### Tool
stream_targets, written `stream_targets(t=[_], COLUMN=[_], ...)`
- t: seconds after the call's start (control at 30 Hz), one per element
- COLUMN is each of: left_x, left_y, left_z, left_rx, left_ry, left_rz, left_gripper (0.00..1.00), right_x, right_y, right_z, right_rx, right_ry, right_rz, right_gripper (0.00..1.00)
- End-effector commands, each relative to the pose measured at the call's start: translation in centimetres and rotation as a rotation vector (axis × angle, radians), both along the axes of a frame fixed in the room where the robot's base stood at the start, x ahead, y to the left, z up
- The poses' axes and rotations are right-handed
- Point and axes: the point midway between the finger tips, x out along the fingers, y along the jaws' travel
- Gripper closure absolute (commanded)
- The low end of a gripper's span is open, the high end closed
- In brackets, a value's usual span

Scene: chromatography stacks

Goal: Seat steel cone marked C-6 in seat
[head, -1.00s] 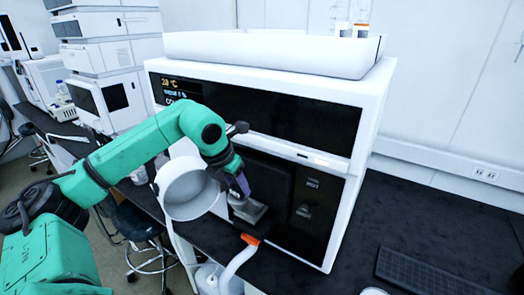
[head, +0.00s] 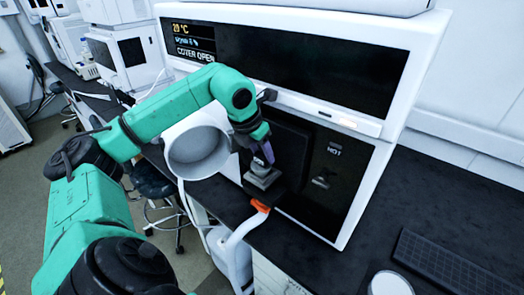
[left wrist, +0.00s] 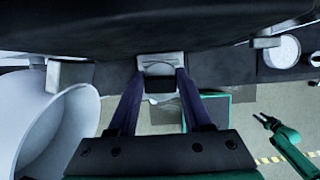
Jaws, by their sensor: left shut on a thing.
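My left gripper (head: 266,152), with purple fingers, is shut on a small grey piece (head: 259,168) in front of the instrument's dark lower opening. I take this piece to be the steel cone, but no C-6 marking is readable. A pale grey block (head: 262,181), perhaps the seat, is directly below the fingertips. In the left wrist view the fingers (left wrist: 160,76) point at the grey block (left wrist: 160,60). I cannot tell whether the piece touches the block. My right gripper (left wrist: 265,121) shows small in the left wrist view; its jaws are unclear.
The white instrument (head: 378,192) shows "COVER OPEN" on its display. A round white cover (head: 197,150) stands out to the left of the gripper. A white hose with an orange end (head: 259,205) is below. A keyboard (head: 440,266) and a white round lid (head: 390,284) lie on the bench right.

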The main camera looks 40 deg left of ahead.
Motion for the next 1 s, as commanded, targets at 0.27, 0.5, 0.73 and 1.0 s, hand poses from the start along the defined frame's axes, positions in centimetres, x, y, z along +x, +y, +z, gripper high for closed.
stream_targets(t=[0.27, 0.5, 0.73, 1.0], left_x=[0.0, -0.1, 0.0, -1.2], left_y=[0.0, 0.0, 0.0, 0.0], left_z=[-0.4, -0.5, -0.4, 2.8], left_rx=[0.000, -0.001, 0.000, 0.002], left_ry=[0.003, 0.004, 0.003, -0.004], left_rz=[0.000, -0.001, 0.000, 0.000], left_gripper=[1.00, 0.16, 0.16, 0.16], right_x=[-1.0, -1.1, -1.1, -1.1], right_y=[-0.2, -0.2, -0.2, -0.1], right_z=[-0.4, -0.4, -0.4, -0.7], right_rx=[-0.003, -0.003, -0.003, -0.003], right_ry=[0.017, 0.019, 0.019, 0.019], right_rz=[0.000, 0.001, 0.001, 0.002], right_gripper=[0.55, 0.55, 0.55, 0.55])
